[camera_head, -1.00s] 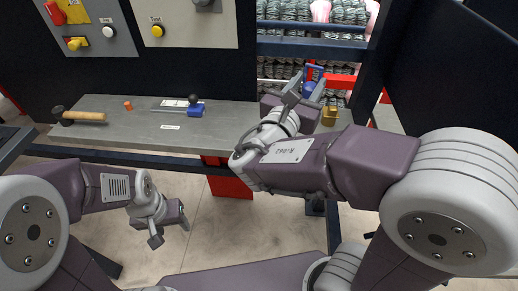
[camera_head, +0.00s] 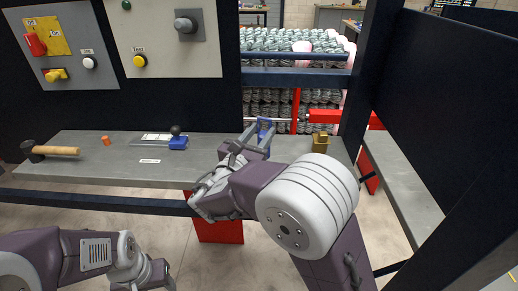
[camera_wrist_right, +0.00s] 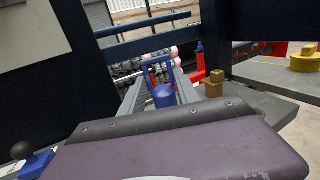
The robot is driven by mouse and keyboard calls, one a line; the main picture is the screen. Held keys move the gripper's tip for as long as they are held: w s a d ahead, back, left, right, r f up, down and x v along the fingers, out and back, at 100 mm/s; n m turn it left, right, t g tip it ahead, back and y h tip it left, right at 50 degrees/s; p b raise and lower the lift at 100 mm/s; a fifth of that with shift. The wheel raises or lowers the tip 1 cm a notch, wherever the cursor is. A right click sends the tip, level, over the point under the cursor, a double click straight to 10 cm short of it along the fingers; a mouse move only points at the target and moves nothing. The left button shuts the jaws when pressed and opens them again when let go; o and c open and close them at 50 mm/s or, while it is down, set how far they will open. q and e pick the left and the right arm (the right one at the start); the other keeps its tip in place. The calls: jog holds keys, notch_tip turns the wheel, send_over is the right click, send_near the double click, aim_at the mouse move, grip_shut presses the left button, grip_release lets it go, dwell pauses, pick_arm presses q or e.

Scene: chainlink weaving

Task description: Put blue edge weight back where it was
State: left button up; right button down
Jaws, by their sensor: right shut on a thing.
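The blue edge weight (camera_head: 265,128) is between the fingers of my right gripper (camera_head: 250,140), which is shut on it. In the right wrist view the weight (camera_wrist_right: 163,96) shows a round blue body with an upright blue frame behind it. The gripper holds it over the right part of the grey bench (camera_head: 100,170), in front of the opening with the wire mesh. Whether the weight touches anything below is hidden. My left gripper (camera_head: 152,275) is low at the bottom edge, away from the bench and partly cut off, so its jaws are unclear.
A brass block (camera_head: 320,142) stands right of the weight, near a red bar (camera_head: 330,117). A blue block with a black knob (camera_head: 178,142), an orange piece (camera_head: 106,142) and a mallet (camera_head: 55,151) lie left on the bench. A dark post stands at right.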

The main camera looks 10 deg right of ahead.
jog(key=shift+w+a+f, duration=0.1)
jog(key=shift+w+a, duration=0.05)
jog(key=shift+w, duration=0.1)
notch_tip(320, 180, down, 4)
jog(key=shift+f+b, duration=0.1)
jog(key=shift+b, duration=0.45)
jog(key=c, duration=0.9)
grip_release()
jog(key=shift+s, duration=0.1)
